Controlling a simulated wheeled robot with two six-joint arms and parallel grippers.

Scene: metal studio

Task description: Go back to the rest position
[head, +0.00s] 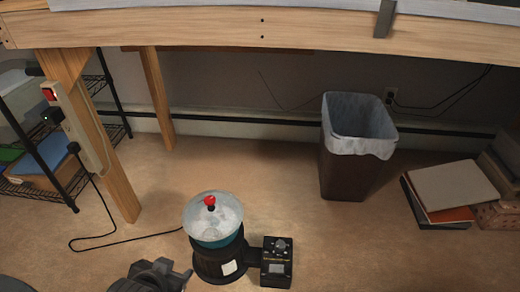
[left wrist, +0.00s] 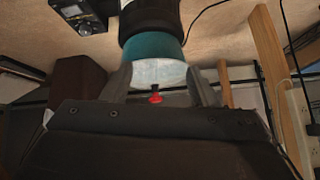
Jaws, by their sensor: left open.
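My left gripper (head: 160,272) shows at the bottom of the head view, low and left of a round machine (head: 215,258) on the floor. The machine has a black base, a teal band, and a clear lid (head: 228,222) with a red knob (head: 209,201). In the left wrist view, the two grey fingers of my left gripper (left wrist: 161,78) stand apart. The lid (left wrist: 158,74) and red knob (left wrist: 155,99) show in the gap between them, and nothing is seen gripped. My right gripper is in neither view.
A black control box (head: 277,262) stands at the machine's right. A lined waste bin (head: 345,170) and stacked books (head: 450,190) are farther back. A wooden bench beam (head: 220,30) crosses above. A bench leg with a power strip (head: 80,125) and a wire shelf (head: 60,175) are left. Middle floor is clear.

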